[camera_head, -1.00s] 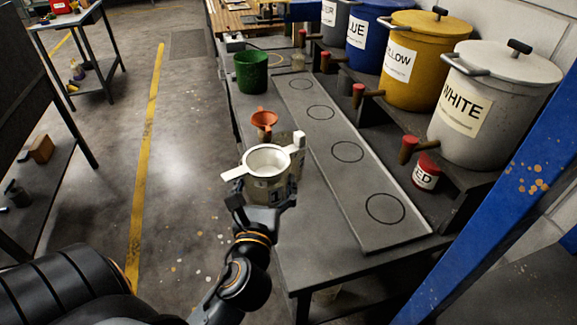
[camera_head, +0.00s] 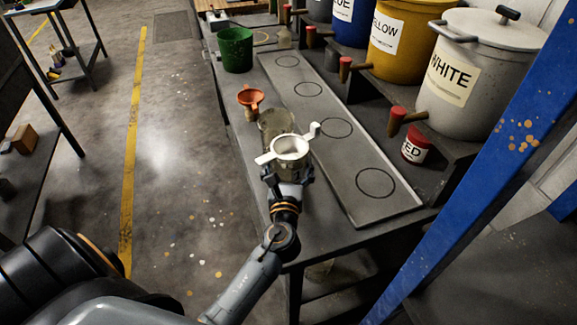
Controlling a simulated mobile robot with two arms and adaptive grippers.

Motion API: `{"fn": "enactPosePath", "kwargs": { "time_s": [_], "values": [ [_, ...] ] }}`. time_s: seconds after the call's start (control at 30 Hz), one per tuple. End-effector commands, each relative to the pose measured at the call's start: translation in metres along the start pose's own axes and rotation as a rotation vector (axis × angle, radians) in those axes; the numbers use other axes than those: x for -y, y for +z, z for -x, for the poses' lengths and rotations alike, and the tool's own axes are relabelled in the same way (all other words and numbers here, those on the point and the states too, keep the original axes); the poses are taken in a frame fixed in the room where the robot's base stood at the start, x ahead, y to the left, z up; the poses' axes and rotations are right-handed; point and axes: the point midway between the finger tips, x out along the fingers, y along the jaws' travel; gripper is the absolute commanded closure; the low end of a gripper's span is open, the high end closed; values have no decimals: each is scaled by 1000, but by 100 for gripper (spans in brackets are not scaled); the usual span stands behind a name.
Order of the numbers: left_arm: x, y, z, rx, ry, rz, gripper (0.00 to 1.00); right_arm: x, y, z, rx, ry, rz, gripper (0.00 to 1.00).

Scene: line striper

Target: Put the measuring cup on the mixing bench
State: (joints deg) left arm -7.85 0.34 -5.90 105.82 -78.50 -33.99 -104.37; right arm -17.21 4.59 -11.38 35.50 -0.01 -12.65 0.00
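My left gripper (camera_head: 288,174) has its fingers on both sides of a pale cup with a white ring-shaped top (camera_head: 291,146), seemingly the measuring cup. A white tab sticks out on each side of the top. The gripper hides much of the cup's lower body. The cup is upright at the left part of the dark mixing bench (camera_head: 325,236). I cannot tell if its base touches the bench. A translucent vessel (camera_head: 276,122) stands just behind it, partly covered. My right gripper is not in view.
An orange funnel (camera_head: 250,98) and a green bucket (camera_head: 236,48) stand farther back. A long board with black circles (camera_head: 345,160) lies to the right. White (camera_head: 485,75) and yellow (camera_head: 408,40) paint drums and a red can (camera_head: 416,149) line the right side. A blue post (camera_head: 470,165) rises at right.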

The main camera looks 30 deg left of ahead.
Motion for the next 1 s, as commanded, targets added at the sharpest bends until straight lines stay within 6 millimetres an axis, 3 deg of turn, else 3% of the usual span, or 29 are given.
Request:
{"fn": "enactPosePath", "kwargs": {
  "time_s": [0.43, 0.47, 0.5, 1.0],
  "values": [
    [0, -6, 0, 6, -1, 2, 76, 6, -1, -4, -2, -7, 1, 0],
    [0, -7, 0, 2, -1, 1, 9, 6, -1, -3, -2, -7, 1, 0],
    [0, -6, 0, 2, -1, 1, 1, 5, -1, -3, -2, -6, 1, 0],
    [0, -5, 7, 1, -1, 2, 0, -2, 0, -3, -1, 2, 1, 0]
  ]
}}
